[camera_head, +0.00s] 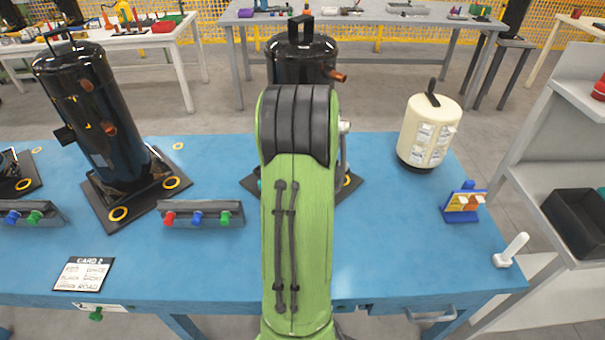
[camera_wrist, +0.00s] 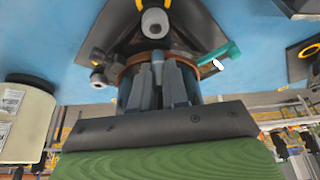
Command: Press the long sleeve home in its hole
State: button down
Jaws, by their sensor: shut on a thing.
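In the wrist view my gripper (camera_wrist: 159,68) is shut on a small grey piece (camera_wrist: 158,58) that looks like the long sleeve. The fingers hide most of it, and I cannot tell whether its end is in a hole. A black base plate (camera_wrist: 193,22) lies beyond the fingertips. A light grey cylinder (camera_wrist: 154,22) with a dark centre stands at its near corner. Behind my arm in the head view is the middle black compressor (camera_head: 290,66); my arm hides its lower part and my gripper.
A teal piece (camera_wrist: 222,54) sticks out beside the plate's right side in the wrist view. A cream tank (camera_head: 429,130), a rack of coloured pieces (camera_head: 200,215) and another black compressor (camera_head: 92,120) stand on the blue table (camera_head: 385,235).

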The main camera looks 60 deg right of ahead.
jog(key=shift+f+b, duration=1.1)
jog(key=shift+f, duration=0.65)
jog(key=shift+f+b, duration=0.15)
jog(key=shift+b, duration=0.15)
jog(key=shift+f+b, duration=0.3)
jog(key=shift+f, duration=0.05)
jog(key=shift+f+b, duration=0.35)
jog(key=shift+f, duration=0.05)
jog(key=c, duration=1.1)
grip_release()
jog(key=shift+o, duration=0.2)
jog(key=shift+r, duration=0.1)
jog(key=p+v, duration=0.5)
jog(key=v, duration=1)
jog(key=shift+a+r, duration=0.15)
jog(key=shift+r, duration=0.1)
